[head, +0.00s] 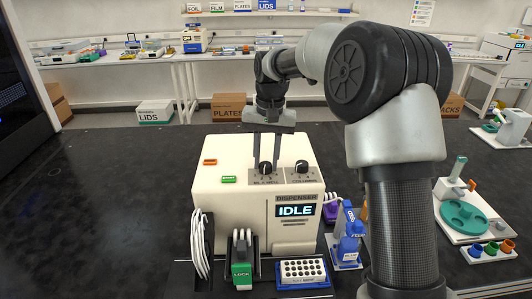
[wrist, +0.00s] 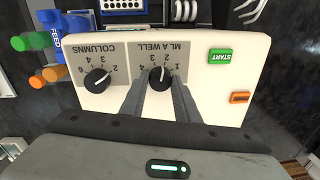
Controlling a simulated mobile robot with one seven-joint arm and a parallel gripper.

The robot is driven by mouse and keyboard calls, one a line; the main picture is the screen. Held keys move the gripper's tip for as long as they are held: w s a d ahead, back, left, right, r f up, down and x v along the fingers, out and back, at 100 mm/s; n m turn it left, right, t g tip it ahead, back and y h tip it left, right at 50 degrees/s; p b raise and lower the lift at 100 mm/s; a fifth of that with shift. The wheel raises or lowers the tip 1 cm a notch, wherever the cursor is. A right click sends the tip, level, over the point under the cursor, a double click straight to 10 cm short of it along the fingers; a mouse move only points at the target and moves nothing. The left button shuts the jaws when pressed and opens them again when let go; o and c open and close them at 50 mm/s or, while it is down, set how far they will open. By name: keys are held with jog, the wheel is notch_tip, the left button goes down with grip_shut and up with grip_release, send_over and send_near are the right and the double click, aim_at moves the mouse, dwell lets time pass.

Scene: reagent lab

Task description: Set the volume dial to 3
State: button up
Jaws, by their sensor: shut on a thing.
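The cream dispenser (head: 245,185) stands on the dark bench with its display (head: 295,210) reading IDLE. Its left dial, labelled ML A WELL, is a black round knob (head: 265,168) with a white pointer mark. In the wrist view, which is upside down, this knob (wrist: 160,79) sits between my fingertips, its pointer directed up toward the small numbers; the exact number is hard to tell. My gripper (head: 265,158) reaches down from above and is shut on this knob. The COLUMNS dial (head: 301,167) is to its right, untouched; it also shows in the wrist view (wrist: 97,81).
A green START button (head: 229,180) and an orange button (head: 210,162) are on the dispenser's top, left of the dials. The bench's left side is clear.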

aim_at(269, 163)
jog(key=n+p, duration=0.3)
jog(key=n, duration=0.3)
jog(key=shift+n, duration=0.3)
dwell(0.4)
jog(key=o, duration=1)
jog(key=shift+o, duration=0.2)
jog(key=shift+w+r, duration=0.1)
notch_tip(269, 163, up, 17)
jog(key=shift+w+d+p, duration=0.15)
jog(key=shift+d+p, duration=0.3)
jog(key=shift+r, duration=0.1)
